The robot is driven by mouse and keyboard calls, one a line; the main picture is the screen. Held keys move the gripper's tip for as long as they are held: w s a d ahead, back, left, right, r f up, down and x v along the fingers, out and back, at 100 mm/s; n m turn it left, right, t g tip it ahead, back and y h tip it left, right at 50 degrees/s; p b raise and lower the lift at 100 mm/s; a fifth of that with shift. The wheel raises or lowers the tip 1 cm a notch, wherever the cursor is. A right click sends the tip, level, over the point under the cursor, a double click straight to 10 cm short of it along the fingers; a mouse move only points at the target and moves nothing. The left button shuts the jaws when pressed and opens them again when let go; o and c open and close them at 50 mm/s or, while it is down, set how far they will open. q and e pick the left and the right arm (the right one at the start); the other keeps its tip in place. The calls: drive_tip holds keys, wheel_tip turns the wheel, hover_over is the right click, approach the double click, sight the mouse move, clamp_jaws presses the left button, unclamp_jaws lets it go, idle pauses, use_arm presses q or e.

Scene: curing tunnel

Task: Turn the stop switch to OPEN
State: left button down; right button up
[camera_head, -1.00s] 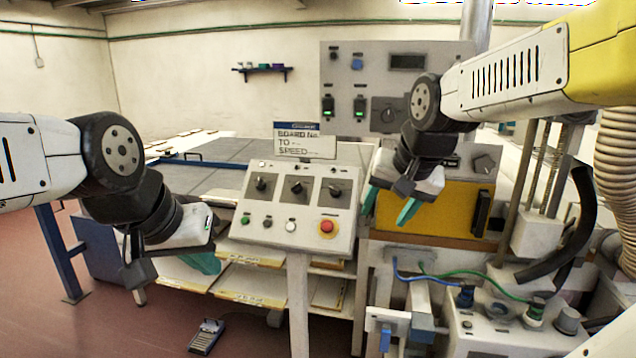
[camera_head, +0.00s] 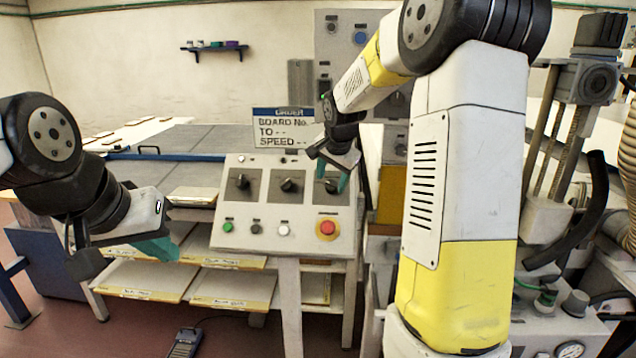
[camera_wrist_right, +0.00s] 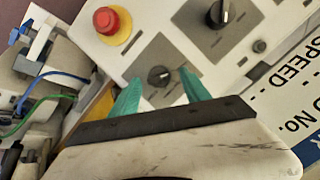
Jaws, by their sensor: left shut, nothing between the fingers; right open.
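The sloped grey control panel (camera_head: 240,240) carries three black rotary knobs in a row; their labels are too small to read, so I cannot tell which is marked as the stop switch. The rightmost knob (camera_head: 331,186) sits above the red button and also shows in the right wrist view (camera_wrist_right: 159,75). My right gripper (camera_head: 333,177) is open at this knob, its teal fingers either side of it in the right wrist view; contact is unclear. My left gripper (camera_head: 160,248) is shut and empty, left of the panel.
A red stop button (camera_head: 327,228) on a yellow ring sits below the rightmost knob. Small push buttons (camera_head: 256,228) line the lower panel. A sign (camera_head: 288,130) stands behind it. The middle knob (camera_head: 289,185) is close to my right gripper. Shelves (camera_head: 150,278) lie below.

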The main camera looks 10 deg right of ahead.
drive_tip(key=shift+x, duration=1.05)
drive_tip(key=shift+c, duration=0.4)
clamp_jaws()
drive_tip(key=m+t+y, duration=0.1)
drive_tip(key=m, duration=0.3)
drive_tip(key=shift+s, duration=0.1)
drive_tip(key=shift+d+m+t+y, duration=0.1)
drive_tip(key=shift+m+t+y, duration=0.3)
drive_tip(key=shift+m, duration=1.8)
